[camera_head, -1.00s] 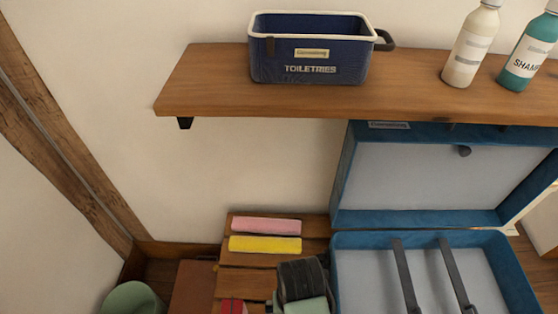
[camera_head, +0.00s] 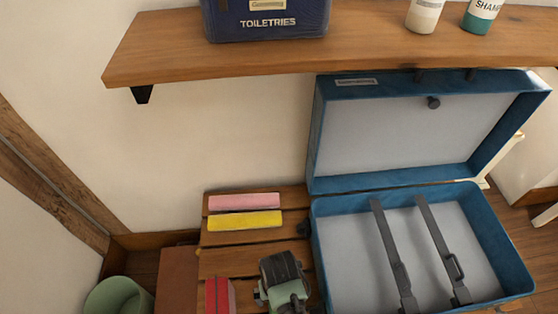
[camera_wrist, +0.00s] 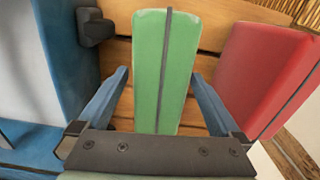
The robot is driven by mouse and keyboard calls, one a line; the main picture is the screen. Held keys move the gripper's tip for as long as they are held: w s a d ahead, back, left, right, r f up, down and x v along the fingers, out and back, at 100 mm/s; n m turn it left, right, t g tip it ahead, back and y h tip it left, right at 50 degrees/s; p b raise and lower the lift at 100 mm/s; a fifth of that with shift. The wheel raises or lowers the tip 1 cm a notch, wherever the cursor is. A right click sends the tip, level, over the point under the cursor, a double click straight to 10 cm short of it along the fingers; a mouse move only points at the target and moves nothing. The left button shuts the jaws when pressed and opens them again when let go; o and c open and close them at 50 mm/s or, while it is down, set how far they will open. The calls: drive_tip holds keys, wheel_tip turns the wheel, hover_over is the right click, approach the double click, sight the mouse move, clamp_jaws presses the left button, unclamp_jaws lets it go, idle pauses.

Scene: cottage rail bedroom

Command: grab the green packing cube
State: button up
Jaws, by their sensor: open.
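The green packing cube (camera_wrist: 165,60) stands on the slatted wooden surface in the wrist view, with a dark strip running along its middle. My gripper (camera_wrist: 160,78) is open, with one blue finger on each side of the cube's near part. I cannot tell whether the fingers touch it or how far down they reach. In the head view my gripper (camera_head: 284,294) is over the slatted bench, and the green cube cannot be made out beneath it.
A red packing cube (camera_head: 219,296) is close beside my gripper. Yellow (camera_head: 244,224) and pink (camera_head: 244,202) cubes lie farther back on the bench (camera_head: 233,264). An open blue suitcase (camera_head: 322,250) stands to the right. A shelf (camera_head: 160,55) with a toiletries bin (camera_head: 265,25) is above.

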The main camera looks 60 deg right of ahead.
drive_tip(key=shift+c, duration=0.2)
drive_tip(key=shift+r, duration=0.1)
clamp_jaws()
idle(0.4)
